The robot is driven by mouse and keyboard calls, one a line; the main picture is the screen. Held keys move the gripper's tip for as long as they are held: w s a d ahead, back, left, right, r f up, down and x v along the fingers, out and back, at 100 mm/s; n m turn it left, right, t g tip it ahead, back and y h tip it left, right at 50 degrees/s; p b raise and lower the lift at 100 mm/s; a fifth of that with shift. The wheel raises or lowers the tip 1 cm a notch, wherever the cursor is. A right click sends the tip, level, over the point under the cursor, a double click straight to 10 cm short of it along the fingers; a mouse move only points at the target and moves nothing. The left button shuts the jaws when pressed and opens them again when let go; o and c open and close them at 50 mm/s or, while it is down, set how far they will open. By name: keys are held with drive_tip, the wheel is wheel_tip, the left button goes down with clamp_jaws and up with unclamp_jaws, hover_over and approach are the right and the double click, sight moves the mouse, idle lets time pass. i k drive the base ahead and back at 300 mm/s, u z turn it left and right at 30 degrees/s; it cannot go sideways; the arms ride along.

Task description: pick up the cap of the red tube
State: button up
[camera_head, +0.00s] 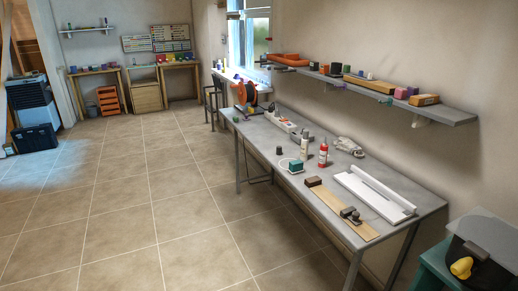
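A red tube (323,153) with a pale band around its middle stands upright on the long grey workbench (262,136). Its top is narrow; at this size I cannot tell whether a cap is on it. A small dark cylinder (279,150) stands apart on the bench, to the left of the tube; I cannot tell whether it is the tube's cap. A white bottle (304,146) stands just left of the tube. My gripper is not in view.
A teal block (296,166) with a pale cable, a wooden board (340,212) and a white channel (375,197) lie near the tube. A grey wall shelf (445,113) hangs above the bench. Open tiled floor (150,215) lies left of it.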

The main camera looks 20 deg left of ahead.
sight(324, 147)
drive_tip(key=u, duration=0.5)
drive_tip(key=i, duration=0.75)
drive_tip(key=u, duration=0.7)
drive_tip(key=i, duration=0.7)
drive_tip(key=u, duration=0.9)
drive_tip(key=i, duration=1)
drive_tip(key=u, duration=0.55)
